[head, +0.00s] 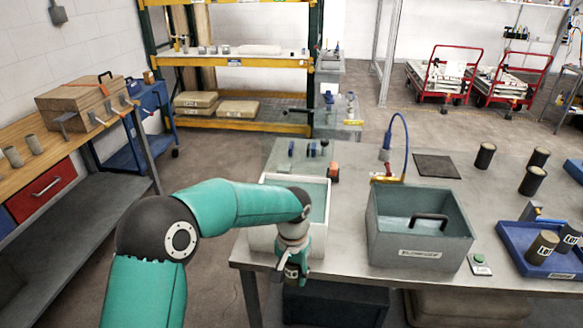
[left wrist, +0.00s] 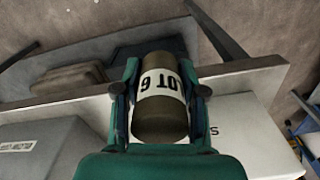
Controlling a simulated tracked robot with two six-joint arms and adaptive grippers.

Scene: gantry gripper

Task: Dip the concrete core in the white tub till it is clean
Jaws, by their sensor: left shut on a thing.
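The concrete core (left wrist: 160,118) is a brownish-grey cylinder with a white label band reading LOT 6. My left gripper (left wrist: 160,95) is shut on it, with one finger on each side. In the head view my left gripper (head: 292,270) hangs in front of the white tub (head: 262,243), near the table's front edge. The core is mostly hidden there by the gripper. The white tub is open at the top and holds pale greenish liquid; my forearm covers part of it. Its pale wall also shows at lower right in the left wrist view (left wrist: 258,140). My right gripper is not in view.
A grey tub (head: 418,253) with a black handle stands right of the white tub. Several dark cores (head: 485,155) stand behind. A blue hose (head: 407,140) arches behind the tubs.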

